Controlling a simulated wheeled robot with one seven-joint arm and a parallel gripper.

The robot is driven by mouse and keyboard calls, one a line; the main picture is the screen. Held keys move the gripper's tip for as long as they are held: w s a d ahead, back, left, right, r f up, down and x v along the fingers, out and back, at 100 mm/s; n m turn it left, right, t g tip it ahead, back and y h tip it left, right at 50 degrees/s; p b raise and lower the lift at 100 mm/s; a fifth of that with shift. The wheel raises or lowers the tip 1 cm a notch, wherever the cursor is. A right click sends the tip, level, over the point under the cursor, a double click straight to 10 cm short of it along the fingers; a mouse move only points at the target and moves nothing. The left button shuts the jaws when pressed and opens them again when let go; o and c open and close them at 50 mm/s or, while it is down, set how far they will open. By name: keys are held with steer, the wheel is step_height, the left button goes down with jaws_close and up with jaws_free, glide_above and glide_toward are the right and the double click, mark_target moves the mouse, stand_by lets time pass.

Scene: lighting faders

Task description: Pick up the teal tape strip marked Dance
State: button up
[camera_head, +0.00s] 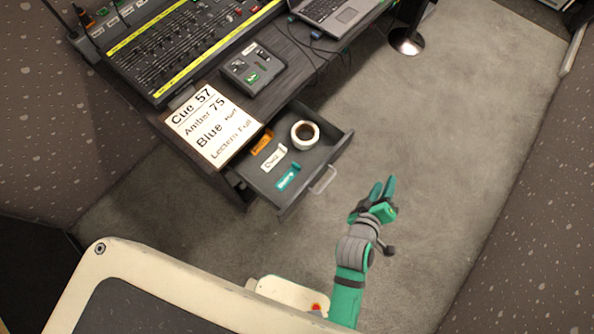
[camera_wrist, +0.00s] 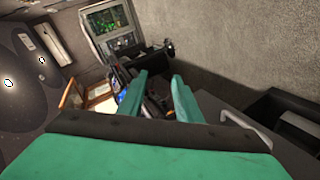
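The teal tape strip (camera_head: 288,177) lies in the open drawer (camera_head: 312,170), near its front left corner in the head view. It bears small pale lettering that is too small to read. My gripper (camera_head: 383,187) is teal and is held over the floor, to the right of the drawer and apart from it. In the wrist view its two fingers (camera_wrist: 160,90) stand apart with a gap between them, and nothing is held. I cannot make out the teal strip in the wrist view.
The drawer also holds a white strip (camera_head: 273,158), an orange strip (camera_head: 262,143) and a tape roll (camera_head: 305,134). Its handle (camera_head: 323,180) sticks out. A cue sign (camera_head: 212,126), lighting console (camera_head: 170,50) and laptop (camera_head: 335,12) are on the desk.

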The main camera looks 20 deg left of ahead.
steer(key=w+d+r+g+h, duration=0.1)
steer(key=w+r+g+h, duration=0.1)
steer(key=w, duration=0.9)
steer(key=n+g+y, duration=0.4)
steer(key=g+y, duration=0.1)
steer(key=g, duration=0.6)
glide_above(296, 165)
steer(key=f, duration=0.9)
steer(key=shift+w+d, duration=0.15)
steer(key=shift+w, duration=0.05)
steer(key=shift+a+f, duration=0.2)
steer(key=shift+f, duration=0.65)
steer(key=shift+s+d+f, duration=0.1)
steer(key=shift+f, duration=1.45)
steer(key=shift+s+f, duration=0.1)
steer(key=shift+f, duration=1.4)
